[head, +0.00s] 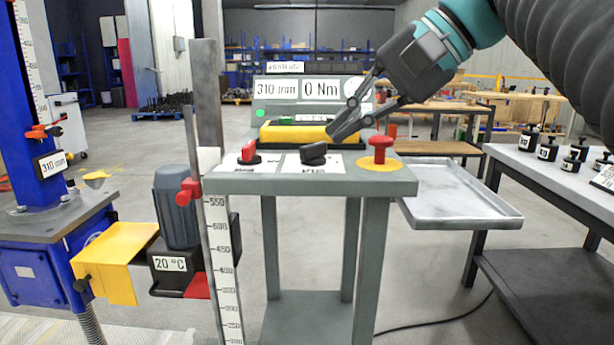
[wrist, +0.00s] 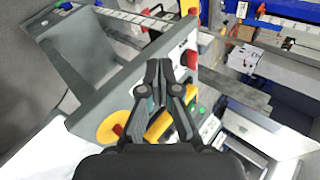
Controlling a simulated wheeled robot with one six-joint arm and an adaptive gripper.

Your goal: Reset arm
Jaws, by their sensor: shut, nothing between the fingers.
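My gripper (head: 338,130) reaches in from the upper right in the head view, with its fingertips near the black knob (head: 313,153) on the grey control stand (head: 400,180). In the wrist view my gripper (wrist: 161,66) is shut and empty, its fingertips over the stand's top. I cannot tell whether the fingertips touch the knob. A red switch (head: 249,152) sits left of the knob, and a red mushroom button (head: 380,148) on a yellow disc sits right of it. Behind stands a display panel (head: 290,87) reading 310 mm and 0 Nm, with a green light.
A blue screw jack stand (head: 45,240) and a motor (head: 178,210) labelled 20 °C stand at left. A grey tray (head: 455,195) juts out right of the stand. A table (head: 545,165) with several black weights is at far right. Open floor lies behind.

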